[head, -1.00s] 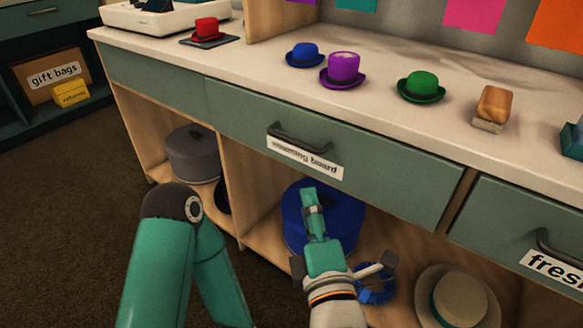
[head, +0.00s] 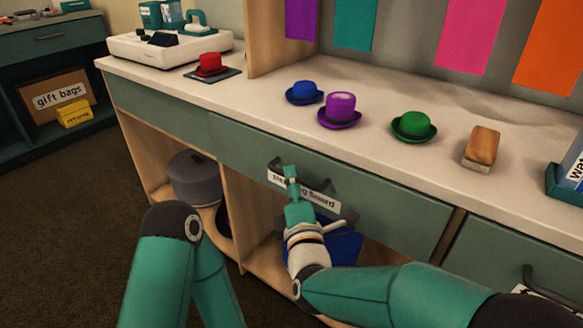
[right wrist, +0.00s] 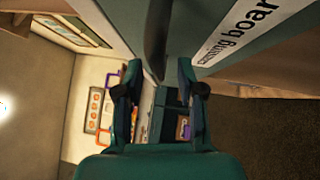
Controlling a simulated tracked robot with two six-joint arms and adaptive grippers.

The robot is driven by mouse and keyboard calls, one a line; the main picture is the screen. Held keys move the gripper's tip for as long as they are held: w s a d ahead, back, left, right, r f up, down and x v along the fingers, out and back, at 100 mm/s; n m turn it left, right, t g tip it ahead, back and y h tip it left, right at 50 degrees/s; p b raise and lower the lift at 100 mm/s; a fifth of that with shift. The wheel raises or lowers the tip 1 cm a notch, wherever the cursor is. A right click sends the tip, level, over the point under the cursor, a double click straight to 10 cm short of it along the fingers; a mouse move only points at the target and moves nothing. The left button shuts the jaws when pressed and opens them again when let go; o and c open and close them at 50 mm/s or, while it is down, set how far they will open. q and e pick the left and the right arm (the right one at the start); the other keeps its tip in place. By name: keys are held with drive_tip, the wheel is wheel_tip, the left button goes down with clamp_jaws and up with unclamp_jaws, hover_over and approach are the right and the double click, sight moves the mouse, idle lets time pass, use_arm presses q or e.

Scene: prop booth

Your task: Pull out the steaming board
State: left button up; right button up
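The teal-grey steaming board drawer (head: 385,208) is closed flush under the white counter. Its dark bar handle (head: 276,162) is partly hidden by my right gripper (head: 291,176), as is the label (head: 318,199) below it. In the right wrist view, my right gripper (right wrist: 160,78) is open, its two fingers apart. The dark handle (right wrist: 156,38) shows in line with the gap between them. I cannot tell whether they touch it. My left arm shows at the lower left in the head view, but its gripper is out of view. The board itself is hidden.
On the counter (head: 240,108) stand a blue hat (head: 304,93), purple hat (head: 340,109), green hat (head: 413,126), red hat (head: 210,64) and a brush-like block (head: 482,147). Open shelves below hold a grey round box (head: 195,178) and a blue item (head: 338,246). Another drawer adjoins at right.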

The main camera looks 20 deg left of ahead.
drive_tip(key=shift+x, duration=1.05)
clamp_jaws()
